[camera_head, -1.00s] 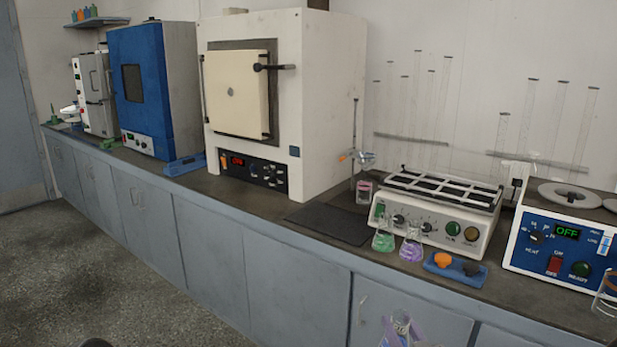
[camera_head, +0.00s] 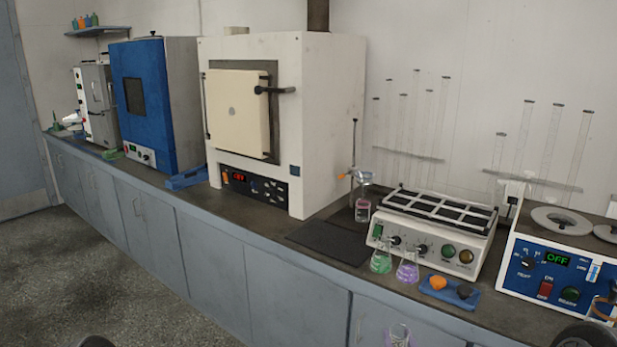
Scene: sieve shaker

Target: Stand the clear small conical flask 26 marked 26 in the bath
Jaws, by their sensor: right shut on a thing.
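A clear conical flask (camera_head: 398,335) shows at the bottom edge, in front of the cabinet doors and below the worktop. Only its upper part is in view, with a pale lilac tint around it; no number can be read. My right gripper (camera_head: 399,344) is shut on it, mostly cut off by the frame edge. A blue-fronted unit (camera_head: 527,280) with round ring lids on top and a display reading OFF stands at the right; it looks like the bath. The flask is left of it, lower and nearer. My left gripper is not in view.
Flasks with green (camera_head: 381,261) and purple (camera_head: 407,269) liquid stand at the worktop's front edge, before a white unit (camera_head: 450,225) with a barred top. A blue tray (camera_head: 462,298) lies beside them. A beaker (camera_head: 603,309) is at the right edge. A dark mat (camera_head: 328,241) is bare.

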